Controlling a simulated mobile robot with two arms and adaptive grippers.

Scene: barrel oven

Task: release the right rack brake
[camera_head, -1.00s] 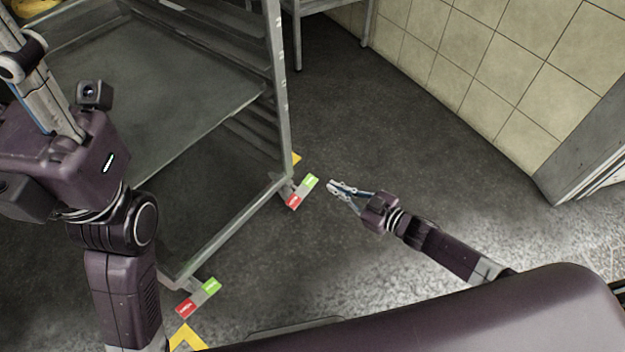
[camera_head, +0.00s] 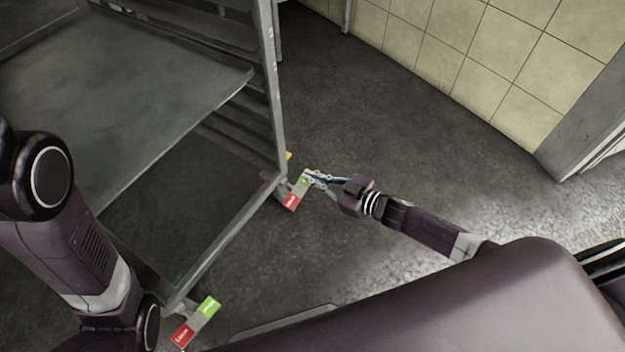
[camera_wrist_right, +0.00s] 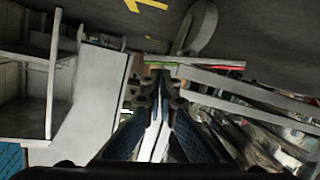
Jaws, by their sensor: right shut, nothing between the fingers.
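The rack (camera_head: 275,120) is a grey metal frame on the left of the head view. Its right brake pedal (camera_head: 291,201) sits at the foot of the far right post, with a red end toward me and a green end away. My right gripper (camera_head: 307,178) is shut and empty, its fingertips at the green end. In the right wrist view the closed fingers (camera_wrist_right: 160,75) reach the pedal's green strip (camera_wrist_right: 162,67); I cannot tell whether they press on it. The other brake pedal (camera_head: 196,322) stands at the near post. My left arm shows at the left; its gripper is out of view.
A tiled wall (camera_head: 480,60) runs along the back right, with a grey door frame (camera_head: 590,130) at its right end. The dark floor (camera_head: 350,100) between rack and wall is clear. Yellow floor marking shows beside the rack foot in the wrist view (camera_wrist_right: 148,5).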

